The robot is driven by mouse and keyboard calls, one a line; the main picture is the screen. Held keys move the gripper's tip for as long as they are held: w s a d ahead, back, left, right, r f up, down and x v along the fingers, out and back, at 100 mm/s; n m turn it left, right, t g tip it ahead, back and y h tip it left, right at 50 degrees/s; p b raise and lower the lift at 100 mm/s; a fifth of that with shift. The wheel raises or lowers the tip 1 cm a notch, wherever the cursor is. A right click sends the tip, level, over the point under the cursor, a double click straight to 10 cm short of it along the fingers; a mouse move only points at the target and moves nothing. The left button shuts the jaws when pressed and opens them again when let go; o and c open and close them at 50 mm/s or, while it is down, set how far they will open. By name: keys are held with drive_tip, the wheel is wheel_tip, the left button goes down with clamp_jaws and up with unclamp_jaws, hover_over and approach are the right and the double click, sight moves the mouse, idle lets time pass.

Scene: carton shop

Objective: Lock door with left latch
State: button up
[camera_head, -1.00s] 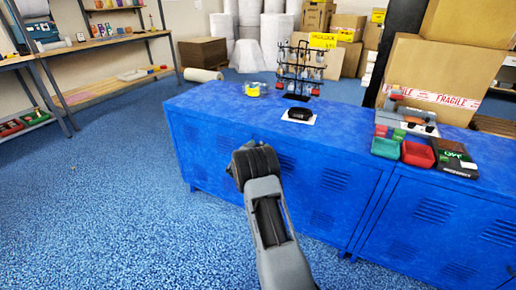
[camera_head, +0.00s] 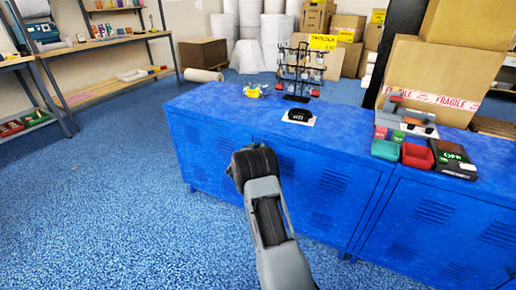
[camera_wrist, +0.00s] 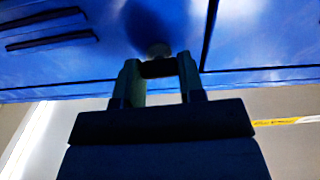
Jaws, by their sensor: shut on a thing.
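In the wrist view my gripper (camera_wrist: 159,72) is at the blue cabinet door (camera_wrist: 60,68), its two fingers closed around a small dark piece. In the head view my arm reaches to the front of the blue cabinet (camera_head: 320,180), and the arm hides the gripper and the latch. Dark louvre slots show on the door at the upper left of the wrist view.
On the cabinet top are a black round device on a white card (camera_head: 299,116), a dark rack (camera_head: 300,75), a yellow item (camera_head: 254,90), and red (camera_head: 417,155) and green (camera_head: 385,149) bins. Blue floor (camera_head: 110,190) is clear to the left. Cartons stand behind.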

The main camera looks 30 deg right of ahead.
drive_tip(key=n+p, duration=0.3)
drive_tip(key=n, duration=0.1)
drive_tip(key=shift+r, duration=0.15)
drive_tip(key=n+p, duration=0.2)
drive_tip(key=n, duration=0.2)
drive_tip(key=shift+n+p, duration=0.3)
drive_tip(key=shift+n, duration=0.1)
drive_tip(key=n+p, duration=0.1)
drive_tip(key=n, duration=0.3)
drive_tip(key=shift+w+f+p, duration=0.1)
drive_tip(key=shift+f+p, duration=0.1)
drive_tip(key=shift+p, duration=0.1)
drive_tip(key=shift+f+n+p, duration=0.15)
drive_tip(key=shift+n+p, duration=0.3)
drive_tip(key=shift+n, duration=1.65)
drive_tip(key=o, duration=0.9)
drive_tip(key=shift+o, duration=0.2)
drive_tip(key=shift+a, duration=0.1)
drive_tip(key=p+v, duration=0.2)
drive_tip(key=v, duration=1.1)
drive_tip(key=shift+a, duration=0.35)
